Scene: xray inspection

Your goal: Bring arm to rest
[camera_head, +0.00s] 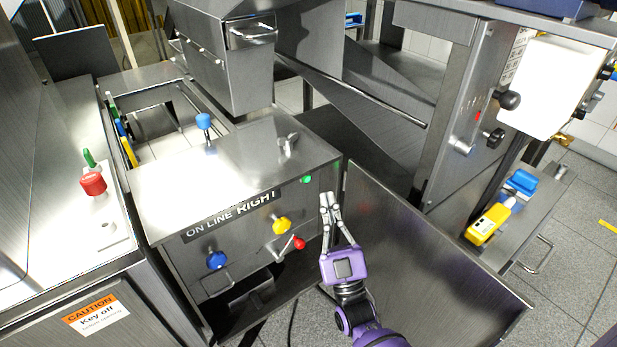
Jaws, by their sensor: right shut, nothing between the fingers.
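My right gripper (331,204), with grey fingers and a purple body, reaches up from the bottom centre. Its fingers are together and hold nothing. I cannot tell whether the fingertips touch the cabinet. My purple right arm comes in from the bottom edge. My left gripper is not in view.
An open steel door panel (430,255) stands close to the right of my gripper. The cabinet front carries blue (217,260), yellow (281,225) and red (299,243) knobs. A yellow device (488,222) lies on a shelf at right. Grey floor (310,318) is open below.

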